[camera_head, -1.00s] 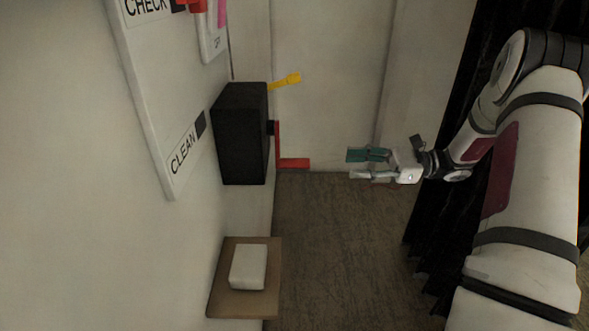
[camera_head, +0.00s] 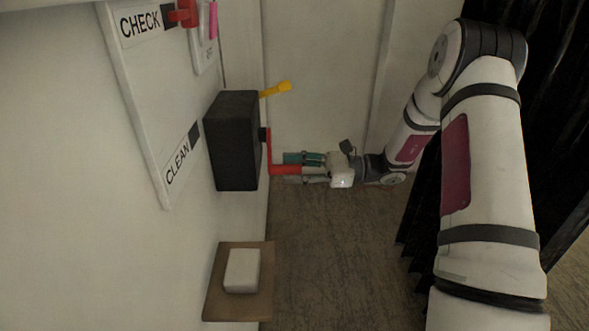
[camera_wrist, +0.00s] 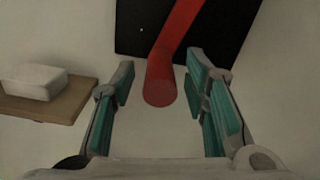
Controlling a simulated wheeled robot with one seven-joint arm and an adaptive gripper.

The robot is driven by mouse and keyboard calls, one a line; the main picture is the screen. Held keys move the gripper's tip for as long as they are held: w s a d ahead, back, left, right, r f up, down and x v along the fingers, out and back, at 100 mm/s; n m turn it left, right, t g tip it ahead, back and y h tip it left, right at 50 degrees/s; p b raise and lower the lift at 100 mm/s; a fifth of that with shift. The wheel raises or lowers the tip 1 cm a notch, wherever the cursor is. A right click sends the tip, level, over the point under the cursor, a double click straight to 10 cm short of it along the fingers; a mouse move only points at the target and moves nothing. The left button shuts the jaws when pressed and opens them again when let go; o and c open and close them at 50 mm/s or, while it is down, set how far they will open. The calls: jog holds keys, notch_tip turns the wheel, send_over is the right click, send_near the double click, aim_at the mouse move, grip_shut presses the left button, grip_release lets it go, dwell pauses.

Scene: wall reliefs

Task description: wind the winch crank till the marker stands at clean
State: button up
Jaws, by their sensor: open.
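The black winch box (camera_head: 232,140) is fixed to the wall, with a red crank (camera_head: 282,169) on its right side. The crank arm hangs down and its handle points right, toward my gripper (camera_head: 300,168). In the wrist view the red handle (camera_wrist: 160,85) lies between the open green-padded fingers of my gripper (camera_wrist: 162,100), with gaps at both sides. The red marker (camera_head: 184,13) stands beside the CHECK label (camera_head: 140,25) at the top of the white board. The CLEAN label (camera_head: 178,163) is lower on the board.
A yellow lever (camera_head: 275,89) sticks out from the top of the winch box. A small shelf (camera_head: 214,297) with a white block (camera_head: 242,270) is below; the shelf also shows in the wrist view (camera_wrist: 60,108). A dark curtain (camera_head: 550,130) hangs at the right.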

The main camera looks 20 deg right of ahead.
grip_shut()
jog(key=shift+s, duration=0.1)
